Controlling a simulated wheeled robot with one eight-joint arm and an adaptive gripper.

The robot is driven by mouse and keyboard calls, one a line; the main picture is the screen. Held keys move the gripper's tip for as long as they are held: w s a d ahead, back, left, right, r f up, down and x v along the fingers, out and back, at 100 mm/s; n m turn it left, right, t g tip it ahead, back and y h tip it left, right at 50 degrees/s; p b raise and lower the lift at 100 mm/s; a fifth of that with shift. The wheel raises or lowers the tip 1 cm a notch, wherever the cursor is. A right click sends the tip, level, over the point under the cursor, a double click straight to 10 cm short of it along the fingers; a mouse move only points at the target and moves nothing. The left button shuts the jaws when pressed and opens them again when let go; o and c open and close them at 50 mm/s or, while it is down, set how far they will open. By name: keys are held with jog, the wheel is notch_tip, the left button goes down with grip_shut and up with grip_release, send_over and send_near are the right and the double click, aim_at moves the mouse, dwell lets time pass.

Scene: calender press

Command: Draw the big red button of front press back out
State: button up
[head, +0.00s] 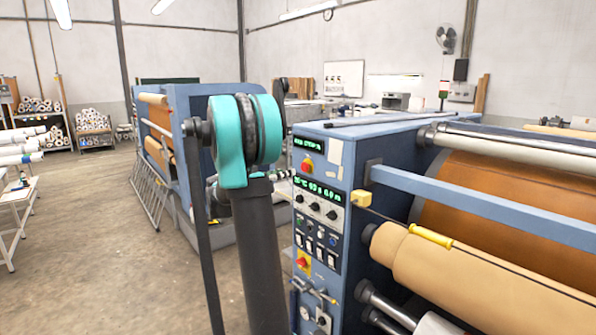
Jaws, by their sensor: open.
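The front press (352,150) is the blue machine at the right, with its control panel (318,222) facing me. A red button (307,166) with a yellow base sits high on the panel, between two green-lit displays. A second red control (302,263) on a yellow plate sits lower down, partly shown beside my arm. I cannot tell from this view how far either is pressed in. My arm, with its teal joint, stands just left of the panel.
A yellow box (361,198) and a blue bar (480,203) stick out right of the panel, above a tan roll (470,275). Pipes and valves (315,295) are low on the panel. Another blue press (185,100) stands behind my arm. The floor (100,240) at left is open.

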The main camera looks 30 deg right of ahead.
aim_at(304, 168)
jog(key=d, duration=0.7)
jog(key=shift+w+d, duration=0.2)
jog(key=shift+d, duration=0.05)
grip_shut()
